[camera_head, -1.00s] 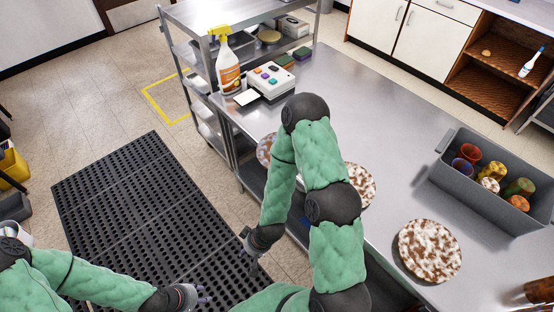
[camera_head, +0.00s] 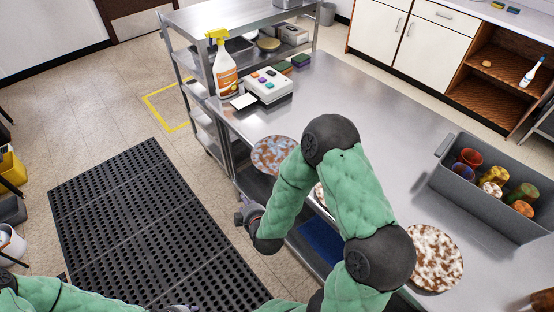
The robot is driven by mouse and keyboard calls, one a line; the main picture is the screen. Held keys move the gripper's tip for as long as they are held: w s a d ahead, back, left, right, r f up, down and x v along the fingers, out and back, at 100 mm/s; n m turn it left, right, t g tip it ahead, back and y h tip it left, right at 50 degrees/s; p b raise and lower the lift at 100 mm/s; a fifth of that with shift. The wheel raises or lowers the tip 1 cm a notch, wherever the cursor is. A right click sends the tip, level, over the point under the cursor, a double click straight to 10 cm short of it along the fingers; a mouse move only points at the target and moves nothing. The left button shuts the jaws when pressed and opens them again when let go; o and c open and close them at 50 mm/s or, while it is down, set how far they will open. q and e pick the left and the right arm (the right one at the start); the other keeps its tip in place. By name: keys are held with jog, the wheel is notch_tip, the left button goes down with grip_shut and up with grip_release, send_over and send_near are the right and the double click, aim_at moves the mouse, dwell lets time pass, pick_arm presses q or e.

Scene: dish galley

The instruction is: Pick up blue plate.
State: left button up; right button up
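The blue plate (camera_head: 272,152), pale blue with brown stains, lies on the steel table near its left edge. My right forearm passes just in front of it and covers a bit of its right side. My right gripper (camera_head: 243,212) hangs beyond the table's left edge, below and left of the plate and apart from it. Its fingers are too small to read. My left gripper (camera_head: 182,308) is at the bottom edge, mostly cut off, over the floor mat. A white plate with brown stains (camera_head: 434,258) lies at the right; another (camera_head: 319,194) is mostly hidden behind my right arm.
A grey bin (camera_head: 447,187) with several coloured cups stands on the table (camera_head: 370,115) at right. A button box (camera_head: 268,86), spray bottle (camera_head: 226,70) and sponges (camera_head: 300,60) stand at the far end. The table's middle is clear. A black mat (camera_head: 140,225) covers the floor.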

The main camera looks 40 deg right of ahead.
aim_at(259, 163)
jog(key=d+r+n+t+h+b, duration=0.2)
jog(key=d+r+n+t+h, duration=0.1)
jog(key=d+r+h, duration=0.4)
jog(key=shift+y, duration=0.8)
jog(key=b+x, duration=0.1)
jog(key=x, duration=0.2)
jog(key=b+x, duration=0.1)
jog(key=x, duration=0.2)
jog(key=b+x, duration=0.1)
jog(key=x, duration=0.2)
jog(key=shift+w+a+r, duration=0.2)
jog(key=shift+a+r, duration=0.15)
jog(key=shift+a, duration=0.05)
jog(key=shift+w+d, duration=0.2)
jog(key=shift+w, duration=0.15)
jog(key=shift+r, duration=0.1)
jog(key=shift+t, duration=0.3)
grip_shut()
